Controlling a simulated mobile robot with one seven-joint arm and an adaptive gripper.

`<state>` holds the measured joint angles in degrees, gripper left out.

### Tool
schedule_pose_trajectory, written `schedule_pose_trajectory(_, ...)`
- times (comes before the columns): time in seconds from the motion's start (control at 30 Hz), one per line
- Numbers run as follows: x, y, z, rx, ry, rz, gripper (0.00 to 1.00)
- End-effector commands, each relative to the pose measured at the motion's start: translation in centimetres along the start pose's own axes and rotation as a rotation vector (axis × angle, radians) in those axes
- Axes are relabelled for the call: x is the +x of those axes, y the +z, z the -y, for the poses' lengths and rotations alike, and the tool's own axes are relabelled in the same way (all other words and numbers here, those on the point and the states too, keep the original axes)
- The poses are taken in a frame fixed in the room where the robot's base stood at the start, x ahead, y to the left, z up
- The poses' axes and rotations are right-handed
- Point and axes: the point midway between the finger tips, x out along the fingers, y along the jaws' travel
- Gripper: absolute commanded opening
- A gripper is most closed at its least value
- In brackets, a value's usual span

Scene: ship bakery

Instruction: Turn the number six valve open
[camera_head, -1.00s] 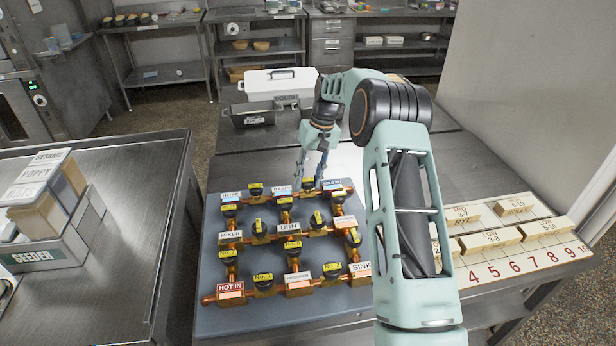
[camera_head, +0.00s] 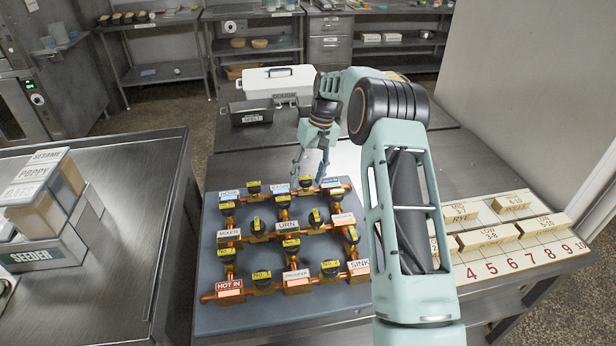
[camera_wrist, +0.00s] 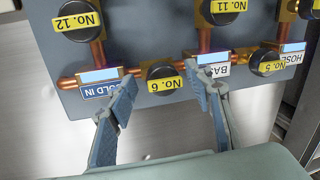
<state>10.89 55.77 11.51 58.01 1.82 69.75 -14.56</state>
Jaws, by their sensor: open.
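The valve board (camera_head: 212,300) lies on the steel table, with copper pipes, labelled blocks and black knobs with yellow number tags. The number six valve (camera_wrist: 163,83) is a black knob on the far pipe, between the COLD IN block (camera_wrist: 98,80) and the BASIN block (camera_wrist: 212,64). Its yellow tag reads upside down in the wrist view and lies roughly along the pipe. My gripper (camera_wrist: 160,78) is open and empty, one finger on either side of the knob in that view. In the head view my gripper (camera_head: 309,170) is at the board's far edge; the knob is small there.
Number 12 (camera_wrist: 80,22), number 11 (camera_wrist: 222,10) and number 5 (camera_wrist: 268,62) knobs stand nearby. A white lidded box (camera_head: 280,82) and a dark bin (camera_head: 250,114) are behind the board. A numbered rack with wooden blocks (camera_head: 487,238) is at the right.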

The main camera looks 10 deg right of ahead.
Motion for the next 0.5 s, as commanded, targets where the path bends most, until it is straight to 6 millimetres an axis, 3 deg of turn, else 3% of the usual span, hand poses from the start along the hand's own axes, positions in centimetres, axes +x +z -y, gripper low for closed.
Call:
schedule_pose_trajectory(0.17,-0.9,-0.1,0.1,0.000,0.000,-0.003,0.47)
schedule_pose_trajectory(0.5,-7.7,-0.1,0.0,0.000,0.001,-0.006,0.47)
